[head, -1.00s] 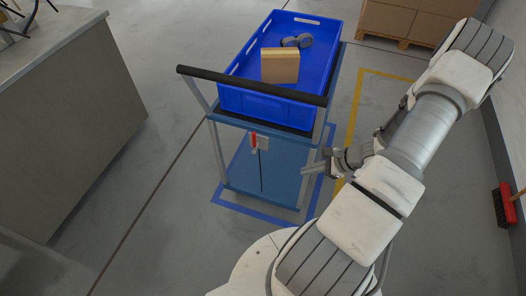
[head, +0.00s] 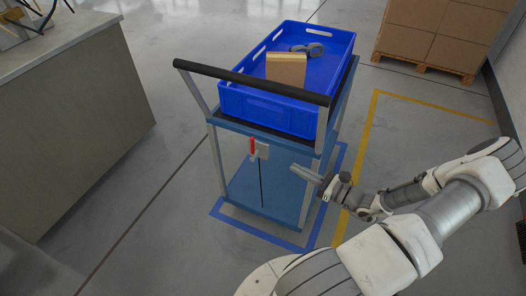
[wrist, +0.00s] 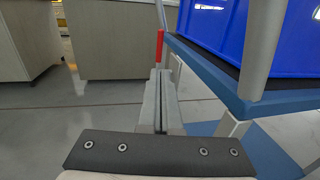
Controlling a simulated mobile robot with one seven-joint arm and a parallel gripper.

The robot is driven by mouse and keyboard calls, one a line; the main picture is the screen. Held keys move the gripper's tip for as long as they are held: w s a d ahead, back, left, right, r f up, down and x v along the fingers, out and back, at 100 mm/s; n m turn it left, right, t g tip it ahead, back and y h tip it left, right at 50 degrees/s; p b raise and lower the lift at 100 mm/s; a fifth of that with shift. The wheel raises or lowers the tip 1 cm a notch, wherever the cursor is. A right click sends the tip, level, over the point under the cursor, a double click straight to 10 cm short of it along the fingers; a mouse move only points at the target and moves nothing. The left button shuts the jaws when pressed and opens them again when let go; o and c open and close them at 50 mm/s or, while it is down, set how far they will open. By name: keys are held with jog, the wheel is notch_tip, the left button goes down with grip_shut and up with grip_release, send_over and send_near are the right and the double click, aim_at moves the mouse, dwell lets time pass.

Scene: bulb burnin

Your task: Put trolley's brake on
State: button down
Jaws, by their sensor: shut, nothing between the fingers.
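The trolley (head: 283,195) is blue with grey posts and a black push bar (head: 250,83). Its brake lever has a red handle (head: 252,145), standing upright beside a pale plate (head: 262,151) under the top deck; a thin dark rod runs down from there. In the wrist view the red handle (wrist: 159,47) rises just beyond my fingertips. My gripper (head: 296,169) is shut and empty, to the right of the lever and pointing left toward it. In the wrist view its fingers (wrist: 160,85) partly hide the lever's lower part; whether they touch it I cannot tell.
A blue crate (head: 240,103) with a cardboard box (head: 286,69) and a dark grey object (head: 308,49) sits on the trolley. A cabinet (head: 75,110) stands left. Stacked cartons (head: 430,35) stand on a pallet behind. Blue floor tape (head: 262,234) surrounds the trolley's base; open floor lies left.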

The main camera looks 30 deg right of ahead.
jog(key=b+x, duration=0.3)
jog(key=x, duration=1.1)
jog(key=shift+a, duration=0.1)
